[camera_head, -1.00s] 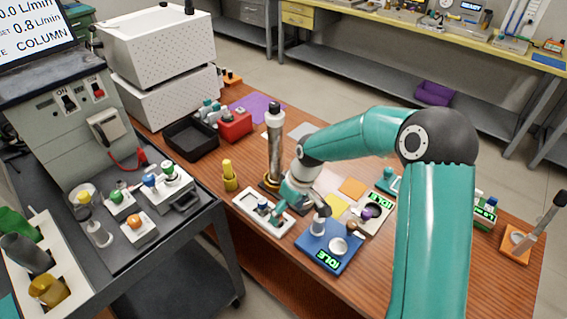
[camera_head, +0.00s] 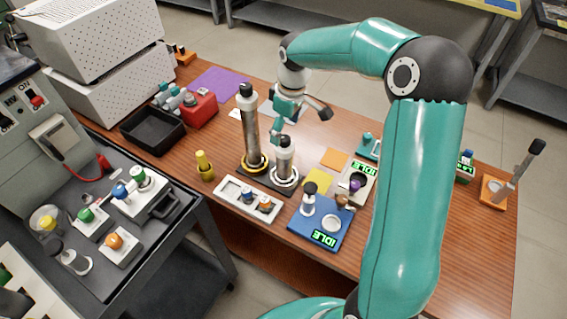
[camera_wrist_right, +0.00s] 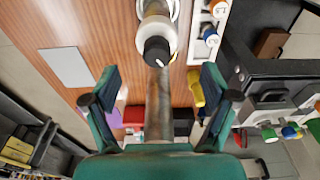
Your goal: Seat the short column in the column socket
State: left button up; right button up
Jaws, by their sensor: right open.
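The short column (camera_head: 284,160), pale grey with a black cap, stands upright in a white ring (camera_head: 285,182) on a dark base plate (camera_head: 268,181). How deep its foot sits cannot be told. The tall metal column (camera_head: 249,130) stands to its left on the same plate, in a yellow ring. My right gripper (camera_head: 298,122) is open and empty, behind and above the short column. In the wrist view the short column's black cap (camera_wrist_right: 157,51) lies beyond the open fingers (camera_wrist_right: 158,85), and the tall column's shaft (camera_wrist_right: 159,108) shows between them. My left gripper is out of view.
A white tray (camera_head: 232,202) with small capped pieces and a blue device (camera_head: 318,236) reading IDLE stand in front. A yellow cylinder (camera_head: 204,166), a black bin (camera_head: 152,147) and a red box (camera_head: 200,108) stand left. Yellow and orange pads lie to the right.

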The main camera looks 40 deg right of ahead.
aim_at(283, 145)
notch_tip(283, 145, down, 2)
jog(key=shift+f, duration=0.2)
jog(key=f, duration=0.1)
jog(key=f+p, duration=0.1)
jog(key=f, duration=0.2)
jog(key=shift+w+d+f+p, duration=0.1)
jog(key=shift+w+f+p, duration=0.2)
jog(key=shift+f+p, duration=0.05)
jog(key=shift+w+f, duration=0.1)
jog(key=shift+f, duration=0.2)
grip_shut()
jog(key=shift+r, duration=0.15)
